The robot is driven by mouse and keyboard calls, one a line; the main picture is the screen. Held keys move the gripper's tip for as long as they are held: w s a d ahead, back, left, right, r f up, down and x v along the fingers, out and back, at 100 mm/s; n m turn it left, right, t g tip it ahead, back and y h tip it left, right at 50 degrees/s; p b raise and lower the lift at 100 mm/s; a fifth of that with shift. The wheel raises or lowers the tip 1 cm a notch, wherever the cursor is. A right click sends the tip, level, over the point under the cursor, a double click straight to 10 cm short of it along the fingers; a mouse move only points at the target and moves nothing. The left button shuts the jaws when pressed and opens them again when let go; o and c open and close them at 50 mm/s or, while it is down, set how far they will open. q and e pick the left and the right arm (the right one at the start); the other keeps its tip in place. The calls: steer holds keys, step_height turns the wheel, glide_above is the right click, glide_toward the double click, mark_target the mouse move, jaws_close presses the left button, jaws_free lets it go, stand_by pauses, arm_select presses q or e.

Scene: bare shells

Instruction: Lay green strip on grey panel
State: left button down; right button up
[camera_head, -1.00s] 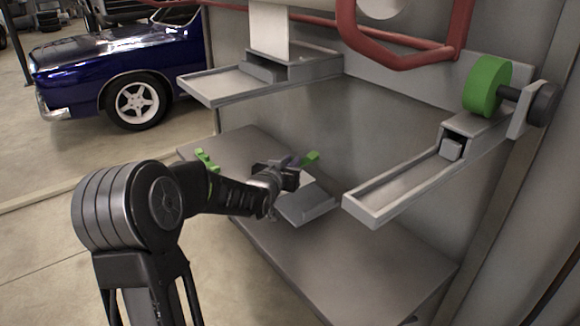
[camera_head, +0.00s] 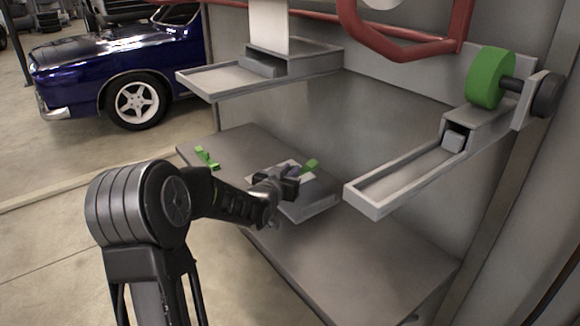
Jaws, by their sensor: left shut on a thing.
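My left gripper (camera_head: 291,178) is shut on a green strip (camera_head: 310,166), whose end sticks out beyond the fingers to the right. The gripper is low over a small grey panel (camera_head: 318,205) on the table, and my arm hides part of that panel. I cannot tell whether the strip touches the panel. Another green piece (camera_head: 207,157) lies on the table's left part, apart from the gripper. My right gripper is not in view.
The grey table (camera_head: 375,245) is clear at its front right. A grey tray (camera_head: 235,80) juts out at the upper left, and a grey channel (camera_head: 400,182) at the right, below a green roll (camera_head: 490,77). Red tubing (camera_head: 410,50) crosses above.

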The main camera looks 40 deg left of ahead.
arm_select(q)
steer(key=shift+f+b, duration=0.45)
steer(key=shift+f, duration=1.15)
steer(key=c, duration=1.3)
jaws_free()
steer(key=b+v, duration=0.1)
steer(key=v, duration=0.6)
steer(key=shift+s+r+b, duration=0.15)
steer(key=shift+s+b, duration=0.15)
steer(key=shift+s, duration=0.05)
steer(key=shift+d, duration=0.1)
